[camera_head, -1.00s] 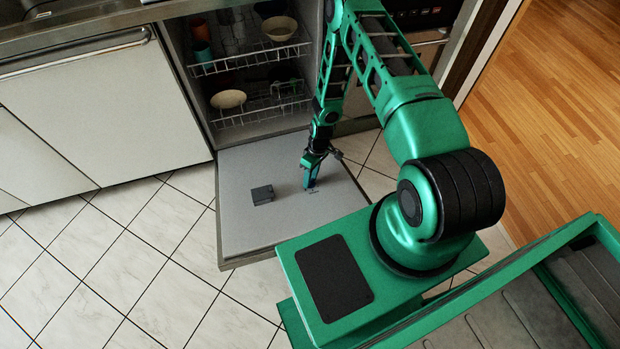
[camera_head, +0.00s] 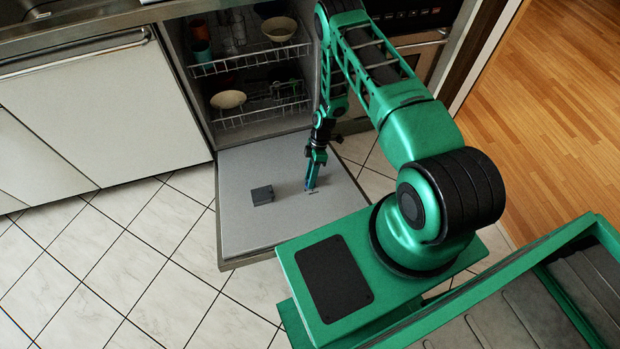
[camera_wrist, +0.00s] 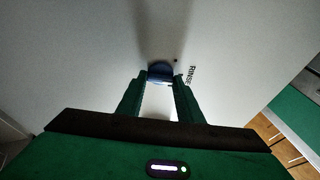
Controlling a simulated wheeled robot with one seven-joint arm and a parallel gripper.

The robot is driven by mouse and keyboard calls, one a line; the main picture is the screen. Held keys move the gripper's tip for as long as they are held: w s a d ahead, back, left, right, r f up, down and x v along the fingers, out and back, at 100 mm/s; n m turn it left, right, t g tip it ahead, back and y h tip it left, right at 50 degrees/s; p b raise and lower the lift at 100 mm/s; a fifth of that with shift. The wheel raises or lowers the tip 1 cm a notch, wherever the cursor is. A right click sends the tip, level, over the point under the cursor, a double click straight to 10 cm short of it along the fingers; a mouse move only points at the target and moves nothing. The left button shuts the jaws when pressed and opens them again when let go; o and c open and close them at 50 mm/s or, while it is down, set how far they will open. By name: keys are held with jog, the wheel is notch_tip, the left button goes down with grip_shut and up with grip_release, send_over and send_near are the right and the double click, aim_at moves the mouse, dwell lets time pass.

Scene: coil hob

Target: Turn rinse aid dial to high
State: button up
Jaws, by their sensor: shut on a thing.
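The rinse aid dial (camera_wrist: 160,70) is a small blue round knob on the pale inner face of the open dishwasher door (camera_head: 245,225). The word RINSE (camera_wrist: 192,74) is printed beside it in the wrist view, with a small dark dot near its upper right. My gripper (camera_wrist: 160,80) points down at the door with its green fingers shut on the dial, one on each side. In the head view my gripper (camera_head: 310,188) covers most of the dial. The dial's pointer and its setting cannot be made out.
A dark grey box-shaped dispenser (camera_head: 262,195) sits on the door left of my gripper. The dishwasher racks (camera_head: 250,62) behind hold bowls and cups. White cabinets (camera_head: 100,110) stand at the left. The tiled floor left of the door is clear.

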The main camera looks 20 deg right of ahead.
jog(key=n, duration=0.2)
jog(key=n+g, duration=0.1)
jog(key=n, duration=0.1)
jog(key=n+g, duration=0.1)
jog(key=n, duration=0.1)
jog(key=shift+w+d+f, duration=0.1)
jog(key=shift+w+d, duration=0.1)
jog(key=shift+w, duration=0.15)
jog(key=shift+w+a+n+g+h, duration=0.1)
jog(key=shift+n+g+h, duration=0.15)
jog(key=shift+n, duration=1.05)
jog(key=shift+w+n+g+h, duration=0.15)
jog(key=shift+n+g, duration=0.2)
jog(key=shift+n, duration=0.95)
jog(key=o, duration=1.1)
jog(key=shift+s+a, duration=0.1)
jog(key=shift+s, duration=0.05)
jog(key=v, duration=1)
jog(key=shift+w+r, duration=0.3)
